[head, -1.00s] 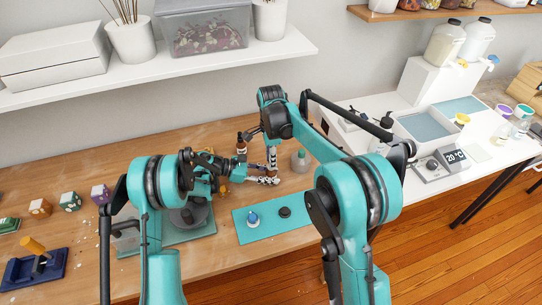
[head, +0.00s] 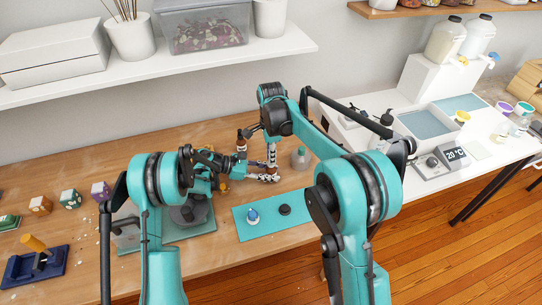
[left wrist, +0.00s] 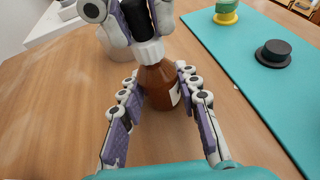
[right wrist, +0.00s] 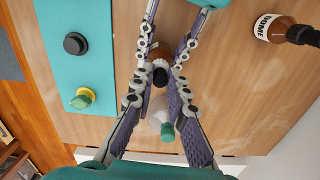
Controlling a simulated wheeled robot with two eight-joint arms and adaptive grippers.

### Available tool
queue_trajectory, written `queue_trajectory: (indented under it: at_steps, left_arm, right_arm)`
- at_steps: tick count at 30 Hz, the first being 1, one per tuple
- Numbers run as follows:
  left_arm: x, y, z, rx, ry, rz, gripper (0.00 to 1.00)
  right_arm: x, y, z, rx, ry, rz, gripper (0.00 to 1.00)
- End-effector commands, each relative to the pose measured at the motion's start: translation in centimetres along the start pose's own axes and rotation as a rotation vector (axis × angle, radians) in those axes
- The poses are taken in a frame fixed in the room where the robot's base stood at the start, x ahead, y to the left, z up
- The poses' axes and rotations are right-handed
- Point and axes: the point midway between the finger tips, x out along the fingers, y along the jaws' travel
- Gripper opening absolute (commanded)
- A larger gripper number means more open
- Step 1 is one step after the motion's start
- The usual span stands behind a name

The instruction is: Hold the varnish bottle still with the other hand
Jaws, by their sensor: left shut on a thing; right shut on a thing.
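The varnish bottle (left wrist: 158,84) is brown glass with a white collar and a black top. It stands upright on the wooden table in the left wrist view, its label mostly hidden. My left gripper (left wrist: 156,78) has its fingers closed on both sides of the bottle's body, low near the table. My right gripper (right wrist: 160,62) comes down from above and is shut on the black top (left wrist: 137,18). In the head view both grippers meet at the bottle, which is largely hidden by their fingers.
A second brown bottle (right wrist: 275,29) with a black top stands near. A pale bottle with a green cap (right wrist: 168,131) stands close to the grippers. Bare table lies between.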

Motion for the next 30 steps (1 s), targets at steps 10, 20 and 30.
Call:
queue_trajectory:
  at_steps: [10,20,30]
  left_arm:
    - [0.0,0.0,-0.1,0.0,0.002,0.0,0.0]
    - [0.0,0.0,-0.1,0.0,0.002,0.0,0.0]
    - [0.0,0.0,-0.1,0.0,0.001,0.0,0.0]
  right_arm:
    - [-0.1,0.0,0.0,0.0,0.0,0.0,0.06]
    - [-1.0,0.0,0.0,0.0,0.0,0.0,0.06]
    - [-1.2,0.0,0.0,0.0,0.0,0.0,0.06]
